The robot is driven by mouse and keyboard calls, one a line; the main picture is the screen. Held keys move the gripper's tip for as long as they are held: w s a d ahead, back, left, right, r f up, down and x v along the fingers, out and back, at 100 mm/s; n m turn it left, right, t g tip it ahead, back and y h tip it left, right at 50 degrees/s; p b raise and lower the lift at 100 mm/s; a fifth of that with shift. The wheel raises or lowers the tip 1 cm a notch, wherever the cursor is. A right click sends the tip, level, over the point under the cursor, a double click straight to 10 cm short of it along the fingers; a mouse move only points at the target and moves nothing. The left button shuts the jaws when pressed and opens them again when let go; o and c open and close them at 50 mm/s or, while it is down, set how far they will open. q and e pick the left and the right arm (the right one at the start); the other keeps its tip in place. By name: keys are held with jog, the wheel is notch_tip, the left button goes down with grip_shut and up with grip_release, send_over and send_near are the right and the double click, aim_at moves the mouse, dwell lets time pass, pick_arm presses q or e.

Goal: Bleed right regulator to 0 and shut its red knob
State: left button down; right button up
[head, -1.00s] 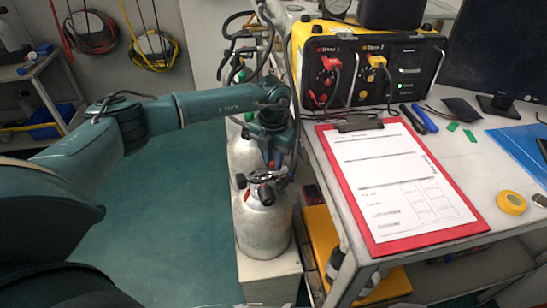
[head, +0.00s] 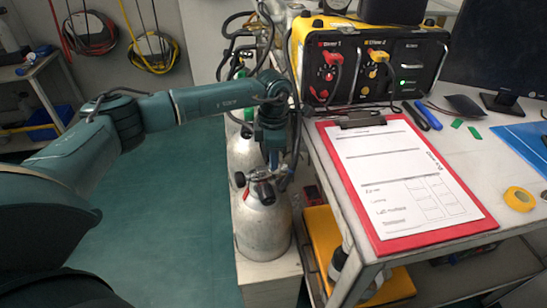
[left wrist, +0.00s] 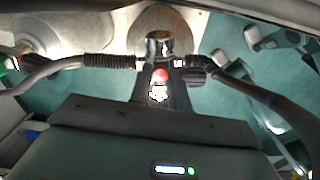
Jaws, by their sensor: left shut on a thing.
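The front grey cylinder (head: 262,228) stands upright on a pale base at the left of the bench. A dark regulator with black side parts and hoses sits on its top (head: 262,190). My left gripper (head: 270,163) comes down onto the regulator from above and behind. In the left wrist view, the red knob (left wrist: 160,75) shows at the fingertips, below a shiny metal fitting (left wrist: 159,45) with a hose on each side. The gripper appears shut on this knob, though the fingers partly hide it. The gauge reading cannot be made out. My right gripper is out of view.
A second cylinder (head: 242,155) stands close behind, with hoses around it. The bench to the right holds the yellow-and-black air panel (head: 372,65), a red clipboard (head: 385,243) and a tape roll (head: 519,199). Green floor (head: 165,235) is clear at left.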

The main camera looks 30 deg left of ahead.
pick_arm(q)
jog(key=shift+m, duration=1)
jog(key=m+b, duration=0.1)
jog(key=m, duration=0.1)
jog(key=shift+m, duration=0.3)
jog(key=shift+m+b, duration=0.35)
jog(key=shift+m, duration=0.55)
jog(key=shift+m+b, duration=0.3)
jog(key=shift+m, duration=1.6)
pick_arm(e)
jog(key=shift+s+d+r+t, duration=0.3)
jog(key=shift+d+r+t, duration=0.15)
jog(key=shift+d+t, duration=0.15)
pick_arm(q)
jog(key=shift+m, duration=0.4)
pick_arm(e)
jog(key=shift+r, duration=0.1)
